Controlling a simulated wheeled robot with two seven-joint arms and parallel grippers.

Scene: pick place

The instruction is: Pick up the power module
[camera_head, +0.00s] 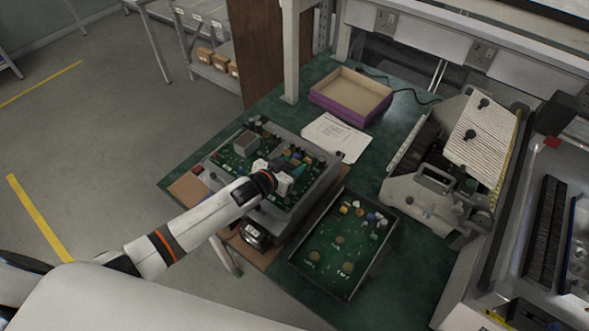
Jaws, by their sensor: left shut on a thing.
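My left gripper (284,180) reaches in from the lower left and is low over the near right part of a green circuit board (222,162). It is shut on the power module, which is mostly hidden by the fingers and the wrist. I cannot tell whether the module still touches the board. The board lies in a grey case (318,190) and carries several small coloured parts and a grey block (245,143). My right gripper is not in view.
A dark tray (312,268) with a green board and round parts is near right. A black device (254,234) sits at the near edge. Papers (336,137), a purple open box (350,95) and a grey machine (440,190) stand beyond. Bare green tabletop (405,262) is at the right.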

